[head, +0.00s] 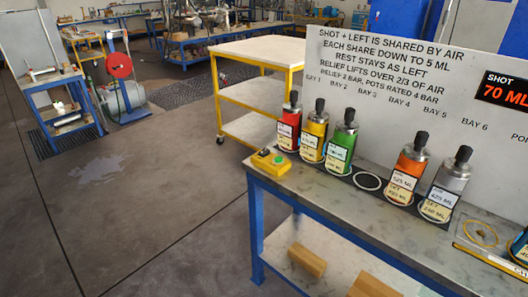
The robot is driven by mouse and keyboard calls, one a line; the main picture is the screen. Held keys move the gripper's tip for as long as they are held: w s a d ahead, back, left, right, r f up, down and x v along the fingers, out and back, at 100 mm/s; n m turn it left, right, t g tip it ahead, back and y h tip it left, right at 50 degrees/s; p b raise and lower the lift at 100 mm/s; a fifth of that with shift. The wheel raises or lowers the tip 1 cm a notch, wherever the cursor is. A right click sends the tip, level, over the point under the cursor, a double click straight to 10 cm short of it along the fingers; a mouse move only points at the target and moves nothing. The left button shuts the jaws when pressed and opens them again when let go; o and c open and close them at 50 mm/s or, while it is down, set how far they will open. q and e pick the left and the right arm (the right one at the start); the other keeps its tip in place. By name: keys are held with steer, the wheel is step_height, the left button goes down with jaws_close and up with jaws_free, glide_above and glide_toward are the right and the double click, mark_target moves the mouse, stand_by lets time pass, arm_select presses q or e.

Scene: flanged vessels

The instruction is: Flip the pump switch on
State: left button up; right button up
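A small yellow box (267,163) with a green button or lamp sits at the left end of the blue-framed bench (335,197). It looks like a switch box, but no label is legible, and I cannot tell whether it is on or off. Neither of my grippers is in view.
Red (288,128), yellow (313,137), green (341,147), orange (407,173) and grey (444,187) vessels stand along the bench before a lettered board (400,85). An empty ring (367,181) separates green and orange. A yellow cart (250,90) stands behind. Floor at left is open.

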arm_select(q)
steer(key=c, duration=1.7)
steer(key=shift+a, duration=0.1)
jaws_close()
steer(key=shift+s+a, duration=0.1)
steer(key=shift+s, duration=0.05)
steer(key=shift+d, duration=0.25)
